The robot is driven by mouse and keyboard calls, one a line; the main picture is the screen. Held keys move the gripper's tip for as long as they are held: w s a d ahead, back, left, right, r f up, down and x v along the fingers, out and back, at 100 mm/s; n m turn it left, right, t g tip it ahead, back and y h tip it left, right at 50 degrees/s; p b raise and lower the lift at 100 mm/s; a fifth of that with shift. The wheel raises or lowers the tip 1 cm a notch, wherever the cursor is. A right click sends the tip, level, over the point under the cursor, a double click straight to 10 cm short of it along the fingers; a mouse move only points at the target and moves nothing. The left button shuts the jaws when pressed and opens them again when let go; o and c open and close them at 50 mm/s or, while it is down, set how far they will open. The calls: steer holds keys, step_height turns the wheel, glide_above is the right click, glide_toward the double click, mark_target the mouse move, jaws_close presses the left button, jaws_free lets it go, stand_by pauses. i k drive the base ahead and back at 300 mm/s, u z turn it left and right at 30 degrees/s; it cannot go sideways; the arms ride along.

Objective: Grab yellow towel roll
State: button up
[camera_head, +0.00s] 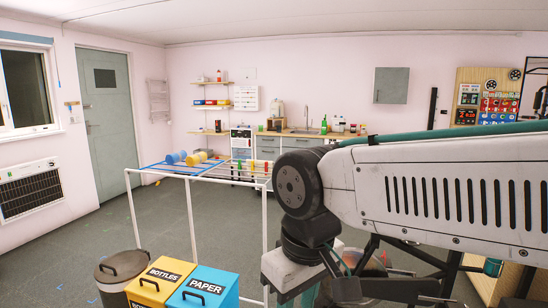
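The yellow towel roll (196,158) lies on its side on the white-framed rack table (196,174), left of the picture's middle. A blue roll (175,157) lies just left of it. My arm comes in from the right and bends down at the wrist in the lower middle. My gripper is at the bottom of the picture, well nearer than the yellow roll and to its right. Its fingertips cannot be made out, so I cannot tell whether it is open or holds anything.
Small coloured pieces (251,167) sit at the rack's right end. A yellow BOTTLES bin (160,283), a blue PAPER bin (205,289) and a grey bin (122,272) stand in front. A counter (290,143) runs along the back wall.

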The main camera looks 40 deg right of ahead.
mark_target(194, 160)
steer(key=u, duration=0.85)
steer(key=i, duration=7.15)
steer(key=z, duration=1.65)
